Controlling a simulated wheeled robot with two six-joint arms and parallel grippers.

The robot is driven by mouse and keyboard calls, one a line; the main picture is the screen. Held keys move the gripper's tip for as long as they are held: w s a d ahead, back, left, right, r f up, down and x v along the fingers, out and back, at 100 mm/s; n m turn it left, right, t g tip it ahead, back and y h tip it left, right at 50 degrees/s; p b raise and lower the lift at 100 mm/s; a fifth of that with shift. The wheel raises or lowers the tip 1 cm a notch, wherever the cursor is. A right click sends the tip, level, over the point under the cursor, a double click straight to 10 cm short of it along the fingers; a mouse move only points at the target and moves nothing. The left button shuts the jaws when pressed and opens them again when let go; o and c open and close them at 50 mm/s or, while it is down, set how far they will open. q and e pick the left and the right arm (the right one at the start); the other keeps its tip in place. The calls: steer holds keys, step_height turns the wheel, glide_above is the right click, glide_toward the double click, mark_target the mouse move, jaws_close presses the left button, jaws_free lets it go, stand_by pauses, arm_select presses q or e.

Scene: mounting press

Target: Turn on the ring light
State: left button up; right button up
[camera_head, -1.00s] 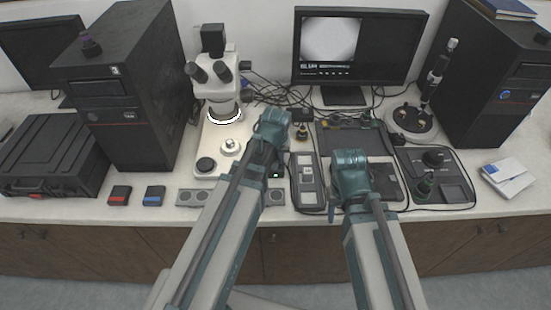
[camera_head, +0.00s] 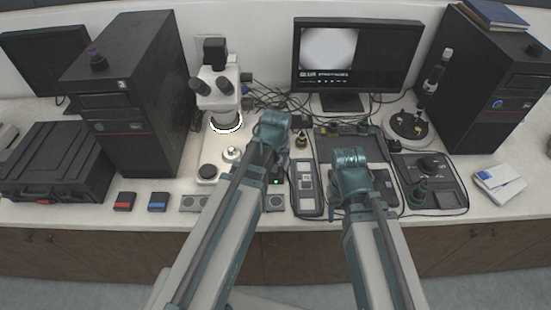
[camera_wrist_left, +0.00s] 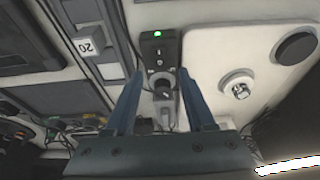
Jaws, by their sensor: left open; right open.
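The ring light (camera_head: 226,124) sits under the microscope head (camera_head: 217,88) and shows as a bright white ring. Its bright edge also shows at the lower right of the left wrist view (camera_wrist_left: 289,165). A small black control box (camera_wrist_left: 160,48) has a lit green lamp, white-marked switches and a dark knob (camera_wrist_left: 162,84) at its near end. My left gripper (camera_wrist_left: 161,76) is open, its two blue fingers on either side of the knob; contact cannot be told. In the head view its own arm mostly hides the box. My right gripper (camera_head: 336,208) is open near the bench front.
A long grey panel (camera_head: 306,187) lies right of the box. The microscope base (camera_head: 213,150) is to its left. A monitor (camera_head: 356,57) and loose cables are behind.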

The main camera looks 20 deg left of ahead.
arm_select(q)
steer(key=p+v, duration=0.8)
steer(key=v, duration=0.1)
steer(key=shift+r, duration=0.2)
steer(key=s+d+f+m+g+b, duration=0.3)
steer(key=s+d+f+m+b, duration=0.1)
steer(key=s+d+m, duration=0.3)
steer(key=s+d+f, duration=0.1)
steer(key=s+d, duration=0.1)
steer(key=s, duration=0.2)
steer(key=shift+s+d+f+y+b, duration=0.15)
steer(key=shift+s+d+y+b, duration=0.15)
steer(key=shift+d+b, duration=0.1)
